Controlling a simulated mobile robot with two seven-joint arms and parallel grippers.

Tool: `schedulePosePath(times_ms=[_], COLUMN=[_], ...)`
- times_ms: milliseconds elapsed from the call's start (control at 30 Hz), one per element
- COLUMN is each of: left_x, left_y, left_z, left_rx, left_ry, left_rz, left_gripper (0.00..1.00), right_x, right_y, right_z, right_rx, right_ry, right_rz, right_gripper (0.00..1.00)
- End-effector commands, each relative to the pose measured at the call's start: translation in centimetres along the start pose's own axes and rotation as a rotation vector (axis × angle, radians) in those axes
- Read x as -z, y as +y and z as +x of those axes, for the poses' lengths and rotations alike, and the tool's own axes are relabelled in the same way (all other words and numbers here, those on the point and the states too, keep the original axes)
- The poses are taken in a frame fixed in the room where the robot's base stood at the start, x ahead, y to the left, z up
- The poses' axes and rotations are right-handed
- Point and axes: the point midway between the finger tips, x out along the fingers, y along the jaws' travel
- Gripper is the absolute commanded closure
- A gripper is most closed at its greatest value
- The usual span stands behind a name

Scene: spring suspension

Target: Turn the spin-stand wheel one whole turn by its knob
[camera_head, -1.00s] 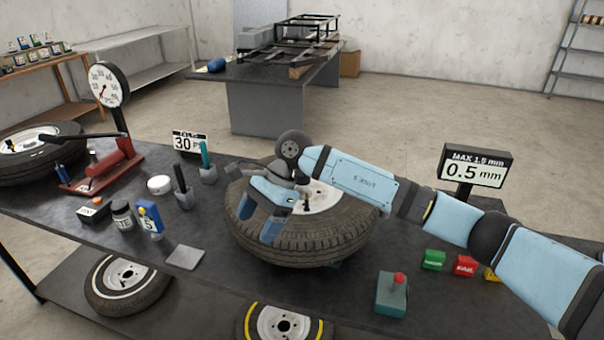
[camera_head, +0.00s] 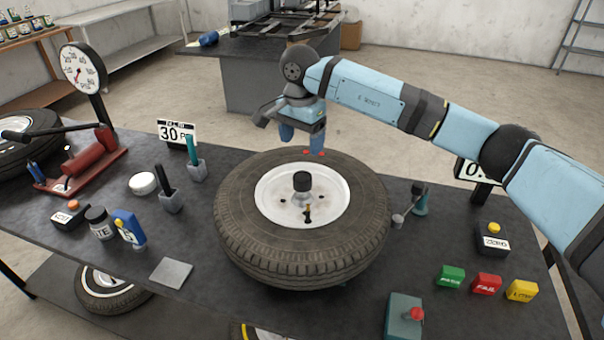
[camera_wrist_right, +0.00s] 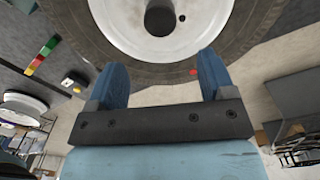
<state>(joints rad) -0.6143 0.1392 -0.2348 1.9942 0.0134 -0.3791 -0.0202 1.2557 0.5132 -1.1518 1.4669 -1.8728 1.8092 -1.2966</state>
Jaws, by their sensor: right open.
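The spin-stand wheel (camera_head: 240,225) lies flat on the dark bench, a black tyre on a white rim (camera_head: 335,205). A black-topped centre piece (camera_head: 302,181) stands up at the hub. A small dark upright piece (camera_head: 308,214) stands on the rim's near side; I cannot tell which is the knob. Two red spots show at the tyre's far edge. My right gripper (camera_head: 302,138) is open and empty above that edge, fingers pointing down, apart from hub and rim. In the right wrist view, nothing is between its fingers (camera_wrist_right: 163,82); the rim (camera_wrist_right: 205,25) shows beyond. My left gripper is out of view.
A gauge probe (camera_head: 405,210) stands right of the tyre. A teal box with a red button (camera_head: 404,315) and green, red and yellow blocks (camera_head: 486,284) lie at front right. Left are cups (camera_head: 171,202), a white puck (camera_head: 143,184) and a red pump (camera_head: 95,155).

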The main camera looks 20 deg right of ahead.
Motion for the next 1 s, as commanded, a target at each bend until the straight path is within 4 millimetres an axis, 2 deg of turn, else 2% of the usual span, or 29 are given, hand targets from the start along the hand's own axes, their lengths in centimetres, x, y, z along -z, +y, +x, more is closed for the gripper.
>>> schedulePosePath(times_ms=[300, 500, 700, 967, 1000], left_x=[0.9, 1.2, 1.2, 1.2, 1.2], left_y=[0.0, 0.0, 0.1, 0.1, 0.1], left_z=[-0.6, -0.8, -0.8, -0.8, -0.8], left_rx=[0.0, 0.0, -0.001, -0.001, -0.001], left_ry=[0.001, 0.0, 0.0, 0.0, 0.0], left_rz=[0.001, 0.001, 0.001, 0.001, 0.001], left_gripper=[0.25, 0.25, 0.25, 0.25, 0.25], right_x=[0.0, 0.0, 0.0, 0.0, 0.0], right_y=[0.1, 0.0, 0.0, 0.0, 0.0], right_z=[6.8, 9.9, 11.1, 11.2, 11.2], right_rx=[-0.003, -0.002, 0.001, 0.001, 0.001], right_ry=[-0.003, -0.002, -0.001, -0.001, -0.001], right_rz=[0.002, 0.003, 0.001, 0.001, 0.001], right_gripper=[0.24, 0.24, 0.24, 0.24, 0.31])
